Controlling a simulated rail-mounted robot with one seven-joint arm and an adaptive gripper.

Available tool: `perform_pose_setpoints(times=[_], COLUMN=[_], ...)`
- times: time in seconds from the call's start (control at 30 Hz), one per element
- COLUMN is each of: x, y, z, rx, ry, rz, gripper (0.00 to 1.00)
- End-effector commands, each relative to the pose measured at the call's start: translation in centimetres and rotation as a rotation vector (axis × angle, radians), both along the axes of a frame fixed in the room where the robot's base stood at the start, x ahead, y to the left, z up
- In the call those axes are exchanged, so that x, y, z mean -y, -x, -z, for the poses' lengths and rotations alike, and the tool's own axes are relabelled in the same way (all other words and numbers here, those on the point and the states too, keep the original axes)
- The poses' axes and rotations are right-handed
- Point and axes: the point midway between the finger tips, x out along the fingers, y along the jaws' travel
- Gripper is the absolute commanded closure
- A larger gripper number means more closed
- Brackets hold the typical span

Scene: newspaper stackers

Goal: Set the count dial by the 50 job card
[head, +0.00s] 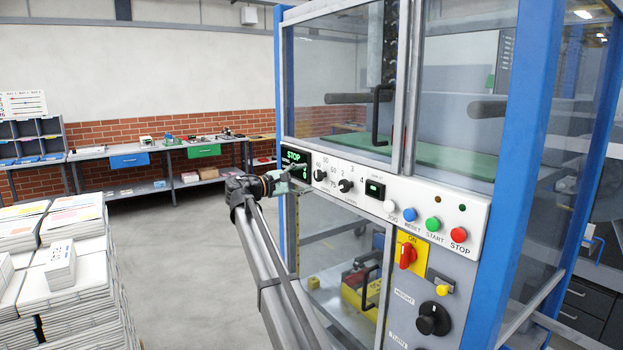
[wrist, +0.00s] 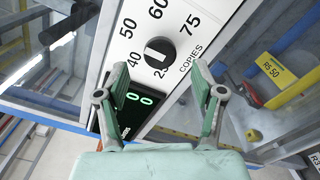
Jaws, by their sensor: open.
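The count dial (wrist: 160,50) is a black knob with a white pointer bar, on a white panel labelled COPIES, with 40, 50, 60 and 75 around it. The pointer lies toward the partly covered number starting with 2. In the head view the dial (head: 320,175) is at the panel's left end. My gripper (wrist: 158,72) is open and empty, its greenish fingers either side of the space below the dial, apart from it. In the head view my gripper (head: 292,179) is just left of the dial.
A green-digit display (wrist: 139,98) sits below the dial. A second knob (head: 345,185), then jog, reset, start and stop buttons (head: 458,234), lie rightward. A red switch (head: 407,255) is below. Paper stacks (head: 75,270) stand left; floor between is clear.

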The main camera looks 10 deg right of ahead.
Motion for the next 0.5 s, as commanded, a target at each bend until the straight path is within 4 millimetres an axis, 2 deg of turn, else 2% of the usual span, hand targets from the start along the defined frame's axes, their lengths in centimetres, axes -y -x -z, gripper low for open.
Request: perform_pose_setpoints(times=[0.1, 0.3, 0.5], x=[-2.3, -5.4, -6.9], y=[1.2, 2.6, 3.4], z=[0.0, 0.0, 0.0], rx=[0.000, 0.001, 0.000], ry=[0.001, 0.001, 0.001], rz=[-0.003, -0.002, -0.001], gripper=[0.32, 0.32, 0.32])
